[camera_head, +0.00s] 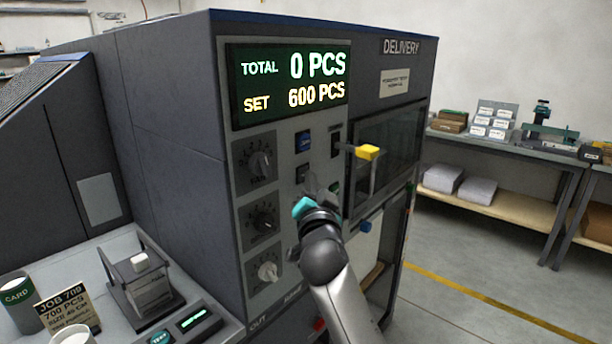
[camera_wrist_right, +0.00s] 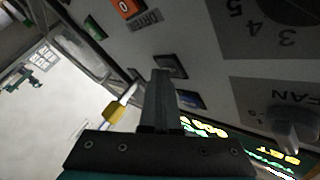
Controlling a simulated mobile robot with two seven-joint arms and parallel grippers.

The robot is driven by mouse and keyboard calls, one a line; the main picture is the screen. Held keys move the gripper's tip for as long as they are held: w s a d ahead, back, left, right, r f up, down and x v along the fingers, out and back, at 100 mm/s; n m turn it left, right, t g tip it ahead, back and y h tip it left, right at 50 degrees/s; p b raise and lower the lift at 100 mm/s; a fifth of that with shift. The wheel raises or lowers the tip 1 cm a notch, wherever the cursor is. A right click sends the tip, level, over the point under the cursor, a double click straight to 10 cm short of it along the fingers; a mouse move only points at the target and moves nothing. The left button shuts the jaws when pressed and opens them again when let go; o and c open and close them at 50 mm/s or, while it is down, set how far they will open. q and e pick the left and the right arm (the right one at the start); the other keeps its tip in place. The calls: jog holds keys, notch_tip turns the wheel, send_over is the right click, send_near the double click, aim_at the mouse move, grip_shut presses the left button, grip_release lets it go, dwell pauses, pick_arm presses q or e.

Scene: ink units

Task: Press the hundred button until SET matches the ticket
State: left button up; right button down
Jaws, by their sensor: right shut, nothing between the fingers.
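The display (camera_head: 290,84) on the machine reads TOTAL 0 PCS and SET 600 PCS. The ticket (camera_head: 68,310) at lower left reads JOB 709, 700 PCS. My right gripper (camera_head: 311,183) is shut and empty in front of the button panel. In the wrist view its fingertips (camera_wrist_right: 161,73) lie beside a dark square button (camera_wrist_right: 172,66); I cannot tell whether they touch it. That view also shows a blue button (camera_wrist_right: 190,100). In the head view a blue button (camera_head: 303,141) and a dark button (camera_head: 302,172) sit above the gripper. Their labels are unreadable. My left gripper is out of view.
A yellow-ended handle (camera_head: 368,152) juts out right of the buttons. Rotary knobs (camera_head: 262,165) line the panel's left side. An orange button marked 0 (camera_wrist_right: 127,8) shows in the wrist view. A CARD cup (camera_head: 17,292) stands by the ticket. Open floor lies at right.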

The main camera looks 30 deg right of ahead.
jog(key=shift+s, duration=0.1)
dwell(0.3)
jog(key=shift+s+d+p, duration=0.3)
jog(key=shift+s+p, duration=0.05)
jog(key=shift+s, duration=0.35)
jog(key=shift+s, duration=0.1)
jog(key=s, duration=0.1)
jog(key=s+d+p, duration=0.1)
jog(key=s, duration=0.1)
jog(key=s+d, duration=0.1)
jog(key=shift+s+p, duration=0.2)
jog(key=shift+p, duration=0.15)
dwell(0.5)
